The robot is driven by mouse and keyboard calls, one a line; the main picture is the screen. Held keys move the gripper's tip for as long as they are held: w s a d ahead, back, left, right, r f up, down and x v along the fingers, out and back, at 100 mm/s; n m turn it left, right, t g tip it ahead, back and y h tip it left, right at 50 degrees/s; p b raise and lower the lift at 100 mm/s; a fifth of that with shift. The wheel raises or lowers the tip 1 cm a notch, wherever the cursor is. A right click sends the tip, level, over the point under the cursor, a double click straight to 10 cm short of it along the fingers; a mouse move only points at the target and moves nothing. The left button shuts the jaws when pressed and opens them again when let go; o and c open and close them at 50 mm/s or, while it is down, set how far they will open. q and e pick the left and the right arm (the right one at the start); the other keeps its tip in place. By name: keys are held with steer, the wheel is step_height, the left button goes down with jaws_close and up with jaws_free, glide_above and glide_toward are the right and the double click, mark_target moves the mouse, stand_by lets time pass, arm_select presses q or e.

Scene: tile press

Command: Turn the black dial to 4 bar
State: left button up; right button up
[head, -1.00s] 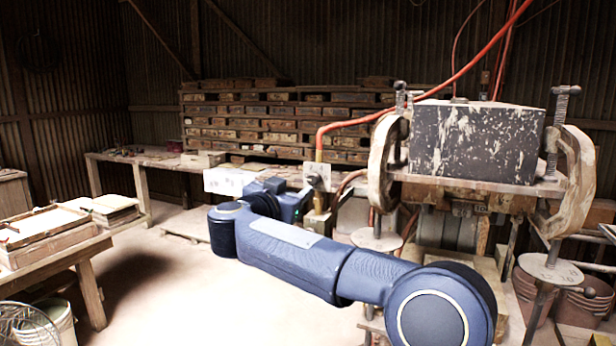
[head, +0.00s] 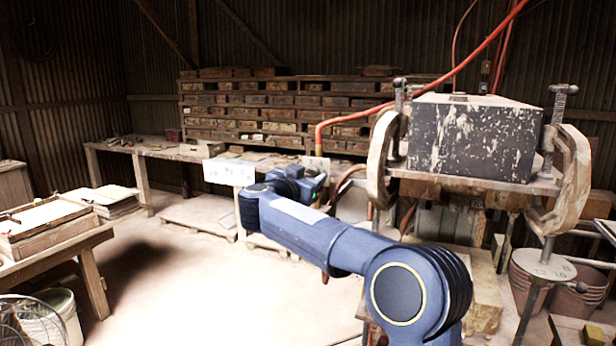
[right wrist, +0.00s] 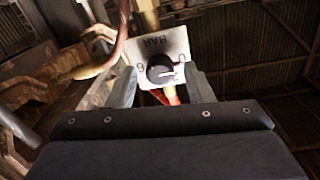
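The black dial (right wrist: 160,69) shows in the right wrist view on a pale plate (right wrist: 165,46) whose lettering "BAR" appears upside down. A white pointer mark on the dial points to the right in that picture. The small numbers beside it are hard to read. My right gripper (right wrist: 161,82) is open, with one grey finger on each side of the dial; whether either touches it I cannot tell. In the head view, my right gripper (head: 318,186) is in front of the plate (head: 316,164), and the dial is hidden behind it. My left gripper is not in view.
A dark speckled block (head: 475,138) sits on the press at right between two C-shaped clamps. A red hose (head: 430,88) runs down to the plate's post. A white sign (head: 228,171) stands left of my gripper. A workbench (head: 110,147) and stacked tile shelves line the back wall.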

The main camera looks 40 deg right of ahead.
steer(key=c, duration=0.8)
